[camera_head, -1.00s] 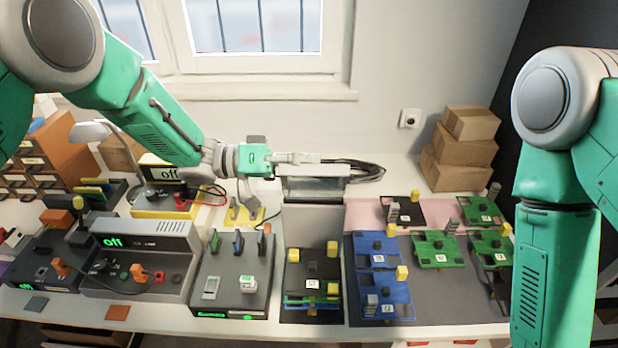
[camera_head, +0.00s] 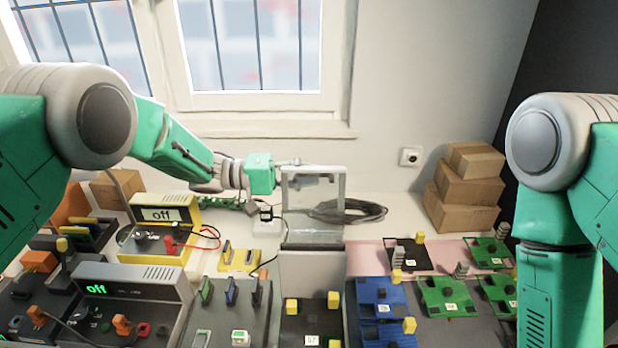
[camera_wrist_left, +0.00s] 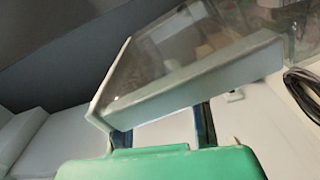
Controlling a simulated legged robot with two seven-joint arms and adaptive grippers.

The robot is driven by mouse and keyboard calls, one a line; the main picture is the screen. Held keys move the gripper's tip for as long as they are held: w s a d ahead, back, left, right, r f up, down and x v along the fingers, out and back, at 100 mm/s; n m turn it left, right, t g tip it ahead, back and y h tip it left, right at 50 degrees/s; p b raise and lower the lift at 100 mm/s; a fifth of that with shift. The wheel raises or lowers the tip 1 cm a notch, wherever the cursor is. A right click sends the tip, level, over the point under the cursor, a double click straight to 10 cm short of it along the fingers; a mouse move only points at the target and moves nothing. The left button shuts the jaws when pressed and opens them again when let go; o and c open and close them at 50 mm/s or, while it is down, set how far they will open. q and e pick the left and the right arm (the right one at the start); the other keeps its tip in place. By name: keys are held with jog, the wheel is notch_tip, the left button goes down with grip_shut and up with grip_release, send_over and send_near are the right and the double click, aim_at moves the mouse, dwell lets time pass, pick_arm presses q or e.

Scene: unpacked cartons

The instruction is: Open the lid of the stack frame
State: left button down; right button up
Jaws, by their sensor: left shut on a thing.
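The stack frame (camera_head: 312,262) is a grey upright box at the back middle of the table. Its lid (camera_head: 314,240), a light frame with a clear pane, stands raised, roughly upright, at the top of the stack frame. My left gripper (camera_head: 290,175) is at the lid's upper left edge and is shut on it; its fingertips are partly hidden by the lid's rim. In the left wrist view the lid (camera_wrist_left: 190,88) shows tilted and close in front of the gripper fingers (camera_wrist_left: 165,130). My right arm is at the right, but its gripper is out of view.
A black cable coil (camera_head: 350,211) lies behind the lid. Stacked cardboard boxes (camera_head: 465,190) stand at the back right. Blue boards (camera_head: 383,300) and green boards (camera_head: 448,295) lie right of the stack frame. A yellow power supply (camera_head: 160,235) and a grey unit (camera_head: 130,295) stand left.

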pick_arm(q)
jog(key=shift+w+f, duration=0.15)
jog(key=shift+f, duration=0.05)
dwell(0.3)
jog(key=c, duration=1.6)
grip_release()
jog(key=shift+d, duration=0.1)
jog(key=shift+a, duration=0.25)
jog(key=a, duration=1.1)
jog(key=shift+w+a, duration=0.1)
jog(key=shift+a, duration=0.25)
jog(key=shift+d, duration=0.1)
jog(key=shift+f, duration=0.1)
